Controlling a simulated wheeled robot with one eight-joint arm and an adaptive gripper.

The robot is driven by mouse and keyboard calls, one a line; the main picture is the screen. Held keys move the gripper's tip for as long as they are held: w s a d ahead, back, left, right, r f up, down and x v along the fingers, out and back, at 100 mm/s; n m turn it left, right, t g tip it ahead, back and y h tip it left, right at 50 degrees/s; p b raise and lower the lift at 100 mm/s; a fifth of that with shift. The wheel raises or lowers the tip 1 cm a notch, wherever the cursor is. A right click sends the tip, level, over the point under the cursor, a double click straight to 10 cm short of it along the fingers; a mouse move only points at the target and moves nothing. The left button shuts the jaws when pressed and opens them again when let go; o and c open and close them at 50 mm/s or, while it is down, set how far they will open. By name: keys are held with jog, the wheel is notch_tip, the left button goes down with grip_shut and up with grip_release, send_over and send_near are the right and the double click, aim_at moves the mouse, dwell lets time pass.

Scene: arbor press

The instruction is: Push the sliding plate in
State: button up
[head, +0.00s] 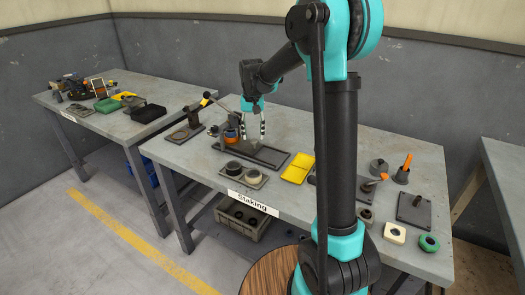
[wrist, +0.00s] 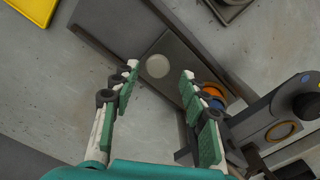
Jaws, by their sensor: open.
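The arbor press (head: 231,128) stands on the middle table, with its dark base rail (head: 272,157) running out to the right. In the wrist view the sliding plate (wrist: 176,86) is a dark rectangular piece lying along the rail, outside the press body. A pale round disc (wrist: 157,66) lies on the plate. My gripper (head: 254,137) is open and empty. Its fingers point down over the rail beside the press. In the wrist view the fingertips (wrist: 158,73) lie on either side of the disc. I cannot tell whether they touch the plate.
A yellow pad (head: 298,168) lies right of the rail. A grey plate with dark rings (head: 243,175) sits in front of the press. Orange-handled tools (head: 404,167) stand farther right. A second table (head: 100,122) holds a black tray (head: 148,113).

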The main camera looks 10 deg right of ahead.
jog(key=shift+r, duration=2.4)
